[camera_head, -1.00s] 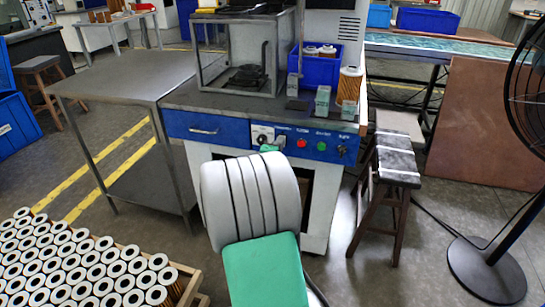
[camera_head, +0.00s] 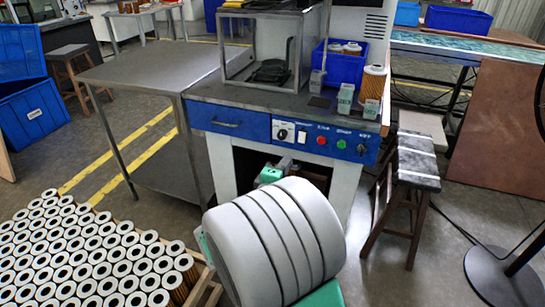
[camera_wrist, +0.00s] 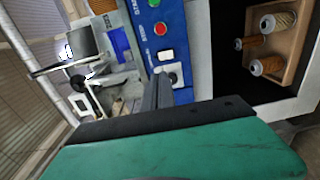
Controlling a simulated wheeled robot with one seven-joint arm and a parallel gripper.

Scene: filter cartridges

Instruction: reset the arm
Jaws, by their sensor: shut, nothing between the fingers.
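My arm with its large pale grey ribbed cover fills the lower middle of the head view. My gripper mostly hides behind it; a small green part of it (camera_head: 270,175) shows in front of the open space under the machine bench (camera_head: 262,95). In the wrist view my gripper (camera_wrist: 158,92) has its two dark fingers together, with nothing between them. They point toward the bench's blue control panel (camera_wrist: 160,35), which has a red button and a knob. No touch with the panel can be made out.
Many white-topped filter cartridges (camera_head: 75,255) stand in a crate at lower left. A wooden box (camera_wrist: 290,45) with several cartridges sits under the bench. A steel table (camera_head: 150,68) stands left, a stool (camera_head: 415,170) right, and a fan base (camera_head: 505,275) at lower right.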

